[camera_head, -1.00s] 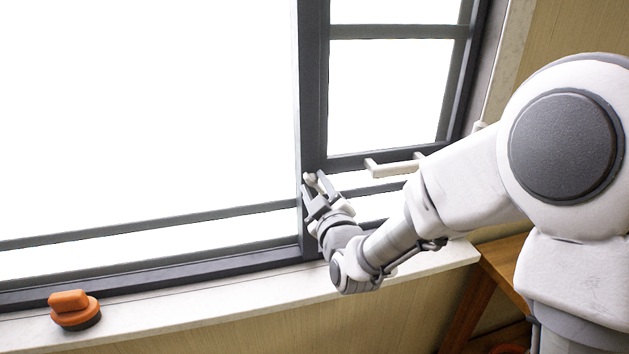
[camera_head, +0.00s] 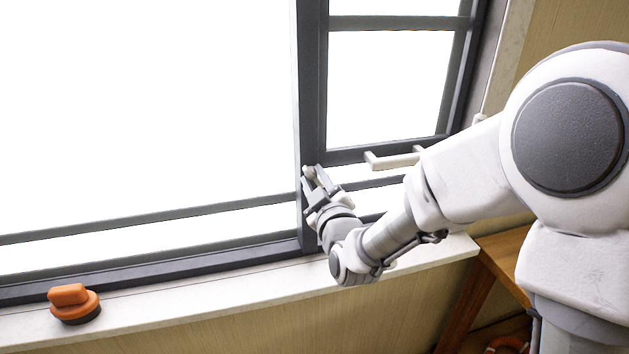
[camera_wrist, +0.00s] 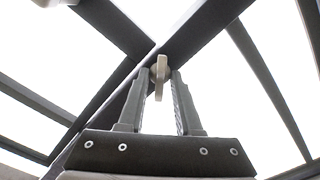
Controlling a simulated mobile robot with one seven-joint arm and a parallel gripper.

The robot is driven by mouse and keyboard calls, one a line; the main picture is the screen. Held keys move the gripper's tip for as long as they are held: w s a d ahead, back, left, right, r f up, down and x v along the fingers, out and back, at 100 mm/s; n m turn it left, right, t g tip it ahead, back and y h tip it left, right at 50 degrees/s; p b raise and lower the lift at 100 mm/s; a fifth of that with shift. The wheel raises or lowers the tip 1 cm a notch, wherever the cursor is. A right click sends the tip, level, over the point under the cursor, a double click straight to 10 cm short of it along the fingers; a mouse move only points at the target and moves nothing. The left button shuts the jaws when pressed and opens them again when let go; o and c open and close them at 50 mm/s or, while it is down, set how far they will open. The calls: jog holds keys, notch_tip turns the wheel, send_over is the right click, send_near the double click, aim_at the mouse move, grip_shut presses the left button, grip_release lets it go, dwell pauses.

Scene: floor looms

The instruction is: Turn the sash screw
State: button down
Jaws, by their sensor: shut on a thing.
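The sash screw (camera_wrist: 160,72) is a small pale screw with a flat, wing-like head, set on the dark window frame (camera_head: 313,90). In the wrist view it sits between the tips of my gripper (camera_wrist: 160,78), whose two dark fingers are shut on it. In the head view my gripper (camera_head: 312,176) reaches up to the upright bar of the frame, and the screw (camera_head: 309,170) is mostly hidden by the fingers.
A pale handle (camera_head: 392,160) sticks out from the sash's lower rail, right of my gripper. An orange suction-cup-like thing (camera_head: 74,303) stands on the white sill (camera_head: 230,293) at the left. The sill between is clear. A wooden table (camera_head: 503,262) stands at the lower right.

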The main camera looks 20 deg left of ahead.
jog(key=shift+f+b, duration=0.15)
jog(key=shift+b, duration=0.15)
jog(key=m+b, duration=0.3)
jog(key=shift+f, duration=0.1)
jog(key=m+b, duration=0.7)
jog(key=shift+m, duration=0.3)
jog(key=m+b, duration=0.2)
jog(key=m, duration=0.1)
jog(key=shift+m, duration=0.3)
jog(key=m+b, duration=0.3)
jog(key=m, duration=0.2)
jog(key=shift+r, duration=0.2)
jog(key=m+b, duration=0.1)
jog(key=m, duration=0.5)
jog(key=shift+r+b, duration=0.1)
jog(key=shift+b, duration=0.2)
jog(key=shift+m, duration=0.4)
